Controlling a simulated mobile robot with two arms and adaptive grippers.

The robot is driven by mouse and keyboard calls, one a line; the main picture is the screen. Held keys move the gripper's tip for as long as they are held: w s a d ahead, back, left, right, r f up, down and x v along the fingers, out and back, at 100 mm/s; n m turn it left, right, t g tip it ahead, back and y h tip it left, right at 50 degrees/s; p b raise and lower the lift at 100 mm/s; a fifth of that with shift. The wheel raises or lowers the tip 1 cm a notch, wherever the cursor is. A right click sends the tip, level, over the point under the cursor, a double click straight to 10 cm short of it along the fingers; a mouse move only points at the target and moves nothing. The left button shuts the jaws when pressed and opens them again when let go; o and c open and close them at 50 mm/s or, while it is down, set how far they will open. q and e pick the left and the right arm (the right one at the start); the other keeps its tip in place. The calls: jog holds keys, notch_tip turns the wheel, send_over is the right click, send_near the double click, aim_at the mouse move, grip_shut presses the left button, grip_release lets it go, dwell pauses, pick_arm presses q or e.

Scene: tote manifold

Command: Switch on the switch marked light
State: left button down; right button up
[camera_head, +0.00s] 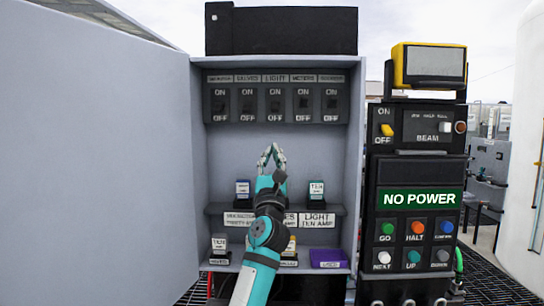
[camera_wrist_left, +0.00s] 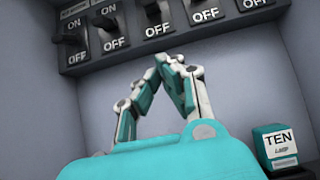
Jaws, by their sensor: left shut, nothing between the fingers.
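The switch marked LIGHT (camera_head: 275,105) is the middle one in the row of dark switches at the top of the open grey cabinet. Its ON label is above and its OFF label below. In the left wrist view the middle switch (camera_wrist_left: 152,11) is partly cut by the top edge. I cannot tell its lever position for sure. My left gripper (camera_head: 272,152) is inside the cabinet, below the LIGHT switch and apart from it, fingers pointing up. In the left wrist view the gripper (camera_wrist_left: 167,60) has its fingertips together, empty. My right gripper is not in view.
The open cabinet door (camera_head: 95,150) fills the left side. A shelf (camera_head: 345,209) below the switches holds small blocks, including a teal TEN block (camera_head: 316,190). A control panel with a NO POWER display (camera_head: 420,198) stands at right. The back wall around the gripper is clear.

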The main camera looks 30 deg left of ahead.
aim_at(274, 118)
pick_arm(q)
jog(key=x, duration=0.5)
jog(key=shift+w+a+r, duration=0.1)
jog(key=shift+w+r, duration=0.1)
jog(key=r+p, duration=0.3)
jog(key=shift+s+d+p, duration=0.3)
jog(key=shift+s, duration=0.1)
jog(key=shift+s+d+r+p, duration=0.15)
jog(key=shift+s+r+p, duration=0.2)
jog(key=shift+s, duration=0.1)
jog(key=shift+w, duration=0.1)
jog(key=shift+w+f, duration=0.1)
jog(key=shift+w, duration=0.05)
